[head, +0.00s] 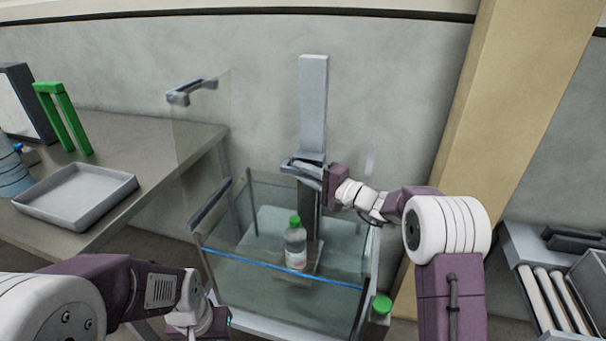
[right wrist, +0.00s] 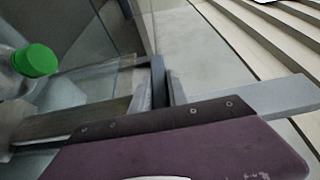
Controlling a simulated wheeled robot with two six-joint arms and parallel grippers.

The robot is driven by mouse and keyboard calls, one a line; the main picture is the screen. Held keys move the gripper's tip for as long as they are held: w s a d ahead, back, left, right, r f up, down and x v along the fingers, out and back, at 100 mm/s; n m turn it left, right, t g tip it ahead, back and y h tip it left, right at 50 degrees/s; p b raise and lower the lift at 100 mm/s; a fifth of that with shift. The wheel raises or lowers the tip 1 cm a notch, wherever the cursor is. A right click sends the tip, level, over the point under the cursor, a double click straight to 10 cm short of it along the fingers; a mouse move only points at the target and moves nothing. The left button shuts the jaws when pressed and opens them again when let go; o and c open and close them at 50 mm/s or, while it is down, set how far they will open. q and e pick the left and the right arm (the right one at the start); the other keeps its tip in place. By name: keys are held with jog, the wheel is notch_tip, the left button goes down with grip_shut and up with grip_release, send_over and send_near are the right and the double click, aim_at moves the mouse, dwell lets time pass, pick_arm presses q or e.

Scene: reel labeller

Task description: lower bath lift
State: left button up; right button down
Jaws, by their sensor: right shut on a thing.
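The bath lift has a tall grey column (head: 313,105) behind a clear-walled bath (head: 255,285). A grey bar-like handle (head: 303,167) sits low on the column. My right gripper (head: 325,186) is shut on this handle, above the bath's back right part. In the right wrist view, the jaws (right wrist: 160,88) close around a grey bar (right wrist: 250,100). A clear bottle with a green cap (head: 295,248) stands upright inside the bath; its cap also shows in the right wrist view (right wrist: 36,60). My left gripper (head: 212,322) is low at the bath's front left, its jaws unclear.
A grey table (head: 150,140) on the left bears an empty tray (head: 75,195), a green frame (head: 65,120) and a blue bottle (head: 10,170). A green knob (head: 381,304) is at the bath's front right. A roller conveyor (head: 545,300) stands at far right.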

dwell(0.3)
jog(key=c, duration=1.3)
grip_release()
jog(key=v, duration=0.9)
jog(key=shift+s, duration=0.1)
